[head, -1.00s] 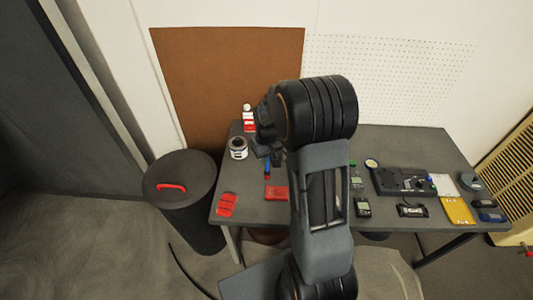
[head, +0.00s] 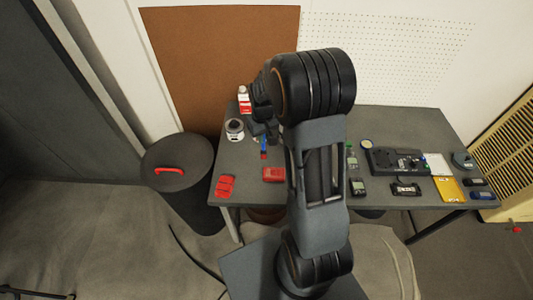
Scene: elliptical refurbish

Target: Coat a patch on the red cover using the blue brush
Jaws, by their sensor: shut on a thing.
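The blue brush (head: 264,143) shows as a small blue upright piece below my gripper (head: 264,131), with a reddish part at its lower end. My gripper is shut on it, though my arm hides much of the jaws. A flat red rectangular piece (head: 273,174) lies on the table just in front of the brush; it looks like the red cover. Another red piece (head: 225,187), with lighter marks, lies near the table's front left corner. I cannot tell whether the brush touches anything.
An open-topped tin (head: 235,127) and a red-and-white bottle (head: 244,100) stand left of my gripper on the grey table (head: 410,120). Small devices and a black station (head: 397,163) fill the right side. A dark bin (head: 177,167) stands left of the table.

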